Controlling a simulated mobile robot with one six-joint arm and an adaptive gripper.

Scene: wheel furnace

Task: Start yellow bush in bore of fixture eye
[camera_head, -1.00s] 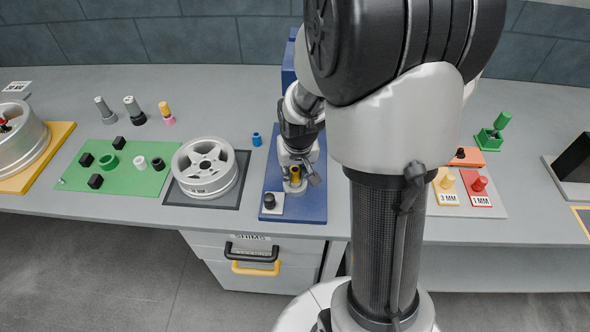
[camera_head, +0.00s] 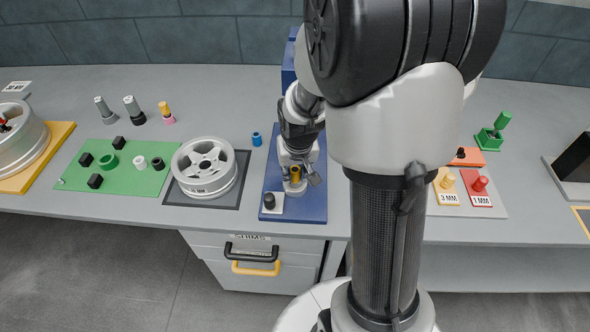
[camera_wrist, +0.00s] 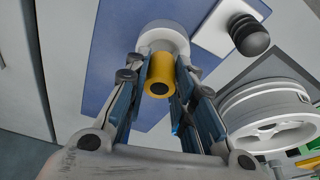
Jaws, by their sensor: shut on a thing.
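The yellow bush (camera_wrist: 159,75) is a short cylinder with a dark bore, held between the blue-padded fingers of my gripper (camera_wrist: 158,90) in the wrist view. The fixture eye (camera_wrist: 163,38) is a light grey ring just beyond the bush. The bush overlaps the eye in the view, and I cannot tell whether its end is inside the bore. In the head view the bush (camera_head: 295,173) shows at my gripper (camera_head: 297,171), above the blue fixture base (camera_head: 311,207). The eye is mostly hidden there by the bush and gripper.
A black knob (camera_head: 269,201) on a white plate stands at the base's front left corner. A silver wheel (camera_head: 206,167) lies on a dark mat to the left. Bare grey bench lies behind the wheel.

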